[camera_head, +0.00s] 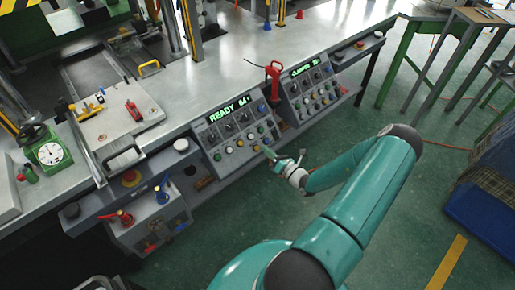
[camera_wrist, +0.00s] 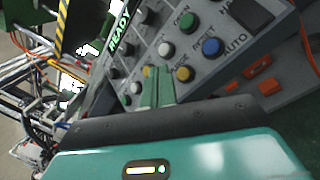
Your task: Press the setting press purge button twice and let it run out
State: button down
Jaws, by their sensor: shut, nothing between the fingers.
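The control panel (camera_head: 236,128) on the bench front has a lit green READY display (camera_head: 227,109) and rows of coloured buttons. In the wrist view a yellow button (camera_wrist: 185,74) has a partly readable label that looks like PURGE. My gripper (camera_head: 267,151) is shut and empty at the lower right part of this panel. In the wrist view the green fingertips (camera_wrist: 158,72) point at the panel, just left of that yellow button. Another yellow button (camera_wrist: 148,71) is partly hidden behind the fingers. I cannot tell whether the fingertips touch the panel.
A white button (camera_wrist: 166,49), a green button (camera_wrist: 187,20) and a blue button (camera_wrist: 211,46) sit close by. A second panel (camera_head: 310,92) with a red-handled tool (camera_head: 273,80) beside it stands to the right. The green floor (camera_head: 420,190) around my arm is open.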

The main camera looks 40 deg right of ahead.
jog(key=shift+w+f, duration=0.8)
jog(key=shift+w, duration=0.2)
dwell(1.3)
jog(key=shift+w+f, duration=0.3)
jog(key=shift+w+f, duration=0.25)
jog(key=shift+w, duration=0.05)
dwell(0.9)
jog(key=shift+a, duration=0.1)
jog(key=shift+s+r, duration=0.55)
jog(key=shift+s, duration=0.1)
jog(key=shift+s+r, duration=0.8)
jog(key=shift+s, duration=0.2)
jog(key=shift+s+r, duration=0.8)
jog(key=shift+s, duration=0.15)
jog(key=shift+w, duration=0.1)
